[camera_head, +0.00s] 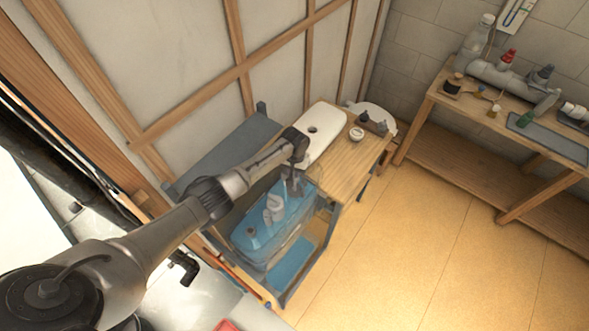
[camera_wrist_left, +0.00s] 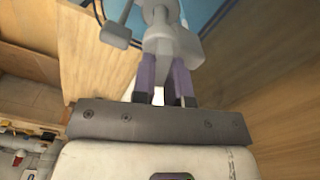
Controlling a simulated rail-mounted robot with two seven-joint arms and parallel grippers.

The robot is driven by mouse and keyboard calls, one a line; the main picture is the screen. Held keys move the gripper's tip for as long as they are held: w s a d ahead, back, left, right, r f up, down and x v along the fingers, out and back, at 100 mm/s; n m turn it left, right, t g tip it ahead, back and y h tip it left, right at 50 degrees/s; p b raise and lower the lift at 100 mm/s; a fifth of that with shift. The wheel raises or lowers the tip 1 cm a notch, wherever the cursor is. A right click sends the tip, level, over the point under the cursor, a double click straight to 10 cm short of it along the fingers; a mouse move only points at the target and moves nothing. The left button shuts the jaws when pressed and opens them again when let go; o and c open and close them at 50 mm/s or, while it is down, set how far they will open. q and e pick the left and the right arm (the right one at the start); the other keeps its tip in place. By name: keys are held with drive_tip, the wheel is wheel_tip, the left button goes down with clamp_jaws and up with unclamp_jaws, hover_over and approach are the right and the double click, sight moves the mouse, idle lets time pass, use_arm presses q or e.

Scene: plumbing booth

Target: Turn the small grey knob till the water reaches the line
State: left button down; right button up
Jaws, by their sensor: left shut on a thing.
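A clear tank of blue water (camera_head: 248,241) stands in a grey frame at the middle of the head view, with pale grey valve parts (camera_head: 273,207) inside it. My left gripper (camera_head: 294,186) reaches down over the tank's back right part. In the left wrist view, my left gripper's purple-padded fingers (camera_wrist_left: 164,75) are shut on a small grey part at the fitting (camera_wrist_left: 160,42), which I take for the knob. The knob is mostly hidden between the fingers. A grey block on a thin rod (camera_wrist_left: 116,34) is beside it. I cannot make out the line. My right gripper is not in view.
A wooden bench top (camera_head: 354,168) adjoins the tank, with a white lid (camera_head: 322,139) and small parts on it. A workbench (camera_head: 486,110) with pipes and bottles stands at the right. The tan floor (camera_head: 400,260) between is clear.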

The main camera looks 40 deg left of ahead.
use_arm(q)
drive_tip(key=c, duration=1.1)
unclamp_jaws()
drive_tip(key=shift+f, duration=0.15)
drive_tip(key=shift+c, duration=0.2)
drive_tip(key=shift+s, duration=0.1)
drive_tip(key=shift+r, duration=0.25)
wheel_tip(320, 180, up, 13)
drive_tip(key=p, duration=0.1)
drive_tip(key=shift+r, duration=0.15)
